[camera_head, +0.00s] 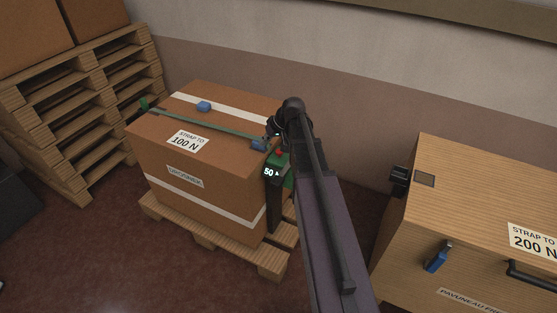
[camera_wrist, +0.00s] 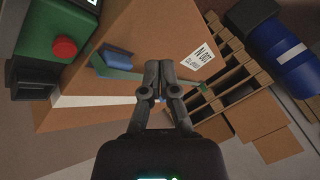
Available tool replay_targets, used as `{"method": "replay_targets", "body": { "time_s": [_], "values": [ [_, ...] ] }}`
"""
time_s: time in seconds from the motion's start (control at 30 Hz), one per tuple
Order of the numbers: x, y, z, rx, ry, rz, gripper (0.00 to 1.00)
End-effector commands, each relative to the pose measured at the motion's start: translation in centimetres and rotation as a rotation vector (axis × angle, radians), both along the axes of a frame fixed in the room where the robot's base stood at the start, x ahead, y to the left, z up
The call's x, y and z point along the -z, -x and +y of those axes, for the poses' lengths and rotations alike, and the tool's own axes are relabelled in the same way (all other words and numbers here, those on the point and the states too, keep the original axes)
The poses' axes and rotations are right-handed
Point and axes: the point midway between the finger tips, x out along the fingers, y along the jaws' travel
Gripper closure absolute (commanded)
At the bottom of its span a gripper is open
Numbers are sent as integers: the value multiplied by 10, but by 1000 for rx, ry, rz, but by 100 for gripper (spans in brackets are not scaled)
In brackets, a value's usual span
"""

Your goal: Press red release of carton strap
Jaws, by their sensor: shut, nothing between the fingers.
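The carton (camera_head: 165,160) carries a "STRAP TO 100 N" label and has a green strap (camera_head: 205,127) across its top. A green strap device sits at its right edge, with a red release (camera_head: 279,153), a blue part (camera_head: 259,144) and a display reading 50. In the wrist view, the round red release (camera_wrist: 64,48) is at the upper left and the blue part (camera_wrist: 116,60) is nearer the middle. My gripper (camera_wrist: 160,65) is shut and empty, over the carton and to the right of the release. In the head view my arm partly hides the device.
A wooden crate (camera_head: 435,195) labelled "STRAP TO 200 N" stands at the right. Stacked pallets (camera_head: 85,105) stand at the left. The carton rests on a pallet (camera_head: 213,237). A blue block (camera_head: 204,106) lies on the carton's top. A wall is behind.

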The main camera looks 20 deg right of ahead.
Motion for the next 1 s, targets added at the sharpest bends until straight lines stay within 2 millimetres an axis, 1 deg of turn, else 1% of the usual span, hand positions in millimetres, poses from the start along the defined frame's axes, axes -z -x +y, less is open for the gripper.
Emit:
{"method": "replay_targets", "body": {
  "time_s": [0.03,0.1,0.2,0.33,0.4,0.5,0.8,1.0],
  "values": [
    [11,-18,-22,13,-24,-34,100],
    [13,-31,-42,24,-51,-82,100],
    [14,-45,-66,37,-80,-135,100],
    [14,-55,-86,49,-101,-181,100],
    [13,-57,-91,51,-107,-194,100],
    [12,-58,-94,52,-110,-201,100],
    [12,-57,-92,52,-109,-200,100],
    [16,-57,-92,52,-109,-199,100]
  ]
}}
